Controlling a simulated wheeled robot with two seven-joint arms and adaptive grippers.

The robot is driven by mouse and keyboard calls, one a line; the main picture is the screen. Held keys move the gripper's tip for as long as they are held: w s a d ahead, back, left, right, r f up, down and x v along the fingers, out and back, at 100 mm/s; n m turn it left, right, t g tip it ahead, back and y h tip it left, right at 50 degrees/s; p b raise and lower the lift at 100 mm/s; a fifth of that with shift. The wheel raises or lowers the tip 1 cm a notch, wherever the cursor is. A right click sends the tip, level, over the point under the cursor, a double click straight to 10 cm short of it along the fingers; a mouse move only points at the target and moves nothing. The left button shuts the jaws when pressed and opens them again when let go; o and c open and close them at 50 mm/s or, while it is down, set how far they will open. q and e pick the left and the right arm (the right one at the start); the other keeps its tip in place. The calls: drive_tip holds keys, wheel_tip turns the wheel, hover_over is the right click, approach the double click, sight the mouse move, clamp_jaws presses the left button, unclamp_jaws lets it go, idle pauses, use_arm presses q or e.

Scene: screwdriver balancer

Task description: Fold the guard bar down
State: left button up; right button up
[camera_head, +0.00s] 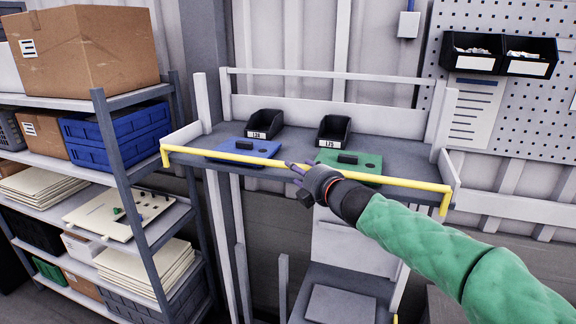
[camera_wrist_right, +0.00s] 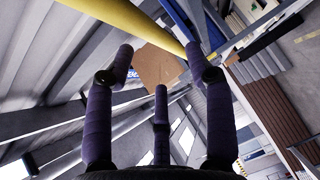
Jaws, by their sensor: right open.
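The yellow guard bar (camera_head: 390,181) runs level across the front of the grey workbench (camera_head: 400,165), with bent ends at both sides. My right gripper (camera_head: 293,168) is at the middle of the bar, with its fingers pointing up and left. In the right wrist view the bar (camera_wrist_right: 125,22) crosses the top, just past the spread fingertips of my gripper (camera_wrist_right: 160,72). The fingers are open and hold nothing. I cannot tell whether a finger touches the bar. My left gripper is not in view.
A blue board (camera_head: 232,152) and a green board (camera_head: 365,168) lie on the bench behind the bar. Two black bins (camera_head: 264,123) (camera_head: 333,129) stand behind them. A loaded shelf rack (camera_head: 108,110) stands close on the left. A pegboard (camera_head: 540,100) is at the back right.

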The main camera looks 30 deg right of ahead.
drive_tip(key=w, duration=0.5)
drive_tip(key=w+f, duration=0.1)
drive_tip(key=w, duration=0.1)
drive_tip(key=shift+w+d+b, duration=0.2)
drive_tip(key=shift+b, duration=0.1)
clamp_jaws()
